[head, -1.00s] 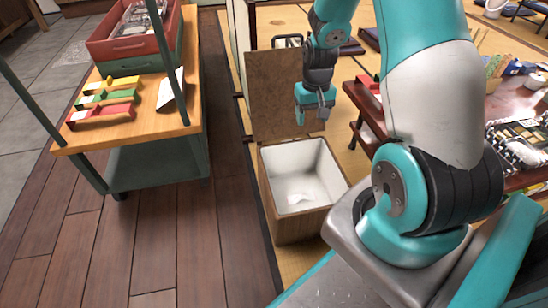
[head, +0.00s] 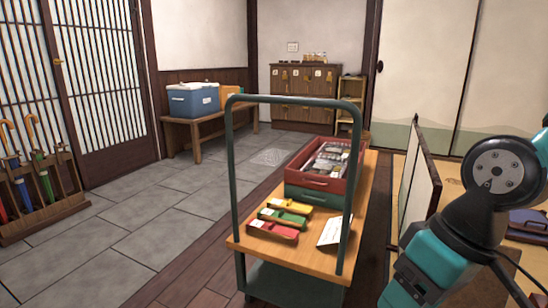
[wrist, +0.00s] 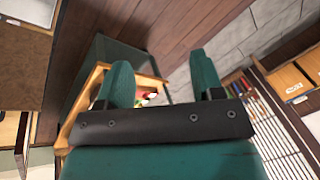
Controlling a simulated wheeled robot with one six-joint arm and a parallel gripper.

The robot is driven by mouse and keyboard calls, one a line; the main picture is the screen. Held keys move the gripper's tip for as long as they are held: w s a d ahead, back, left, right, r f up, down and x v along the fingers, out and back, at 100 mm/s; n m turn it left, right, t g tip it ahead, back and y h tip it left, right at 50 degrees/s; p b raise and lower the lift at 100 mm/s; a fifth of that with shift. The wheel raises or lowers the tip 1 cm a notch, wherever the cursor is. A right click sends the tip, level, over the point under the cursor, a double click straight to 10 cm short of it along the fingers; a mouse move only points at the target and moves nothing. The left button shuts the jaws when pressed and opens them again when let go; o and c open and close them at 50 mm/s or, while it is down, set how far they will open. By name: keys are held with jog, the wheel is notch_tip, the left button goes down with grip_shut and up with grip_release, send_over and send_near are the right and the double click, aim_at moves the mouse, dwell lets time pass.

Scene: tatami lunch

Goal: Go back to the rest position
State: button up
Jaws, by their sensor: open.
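My gripper (wrist: 160,85) shows in the wrist view, with its two green fingers spread apart and nothing between them. Behind the gap, at a distance, is part of the wooden-topped cart with small coloured boxes. In the head view my arm is at the right edge and my gripper is out of the picture.
The cart (head: 285,250) stands in front, with red, green and yellow boxes (head: 285,213), a white card (head: 332,232) and stacked crates (head: 318,183). An umbrella rack (head: 45,215) is at left; a bench (head: 195,125) holds a blue cooler (head: 192,100). The stone floor (head: 140,225) is clear.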

jog(key=s+a+r+n+p, duration=0.2)
jog(key=s+r, duration=0.3)
notch_tip(320, 180, up, 36)
jog(key=p, duration=3.6)
jog(key=shift+w+a+p, duration=0.15)
jog(key=shift+p, duration=0.15)
jog(key=shift+f, duration=0.1)
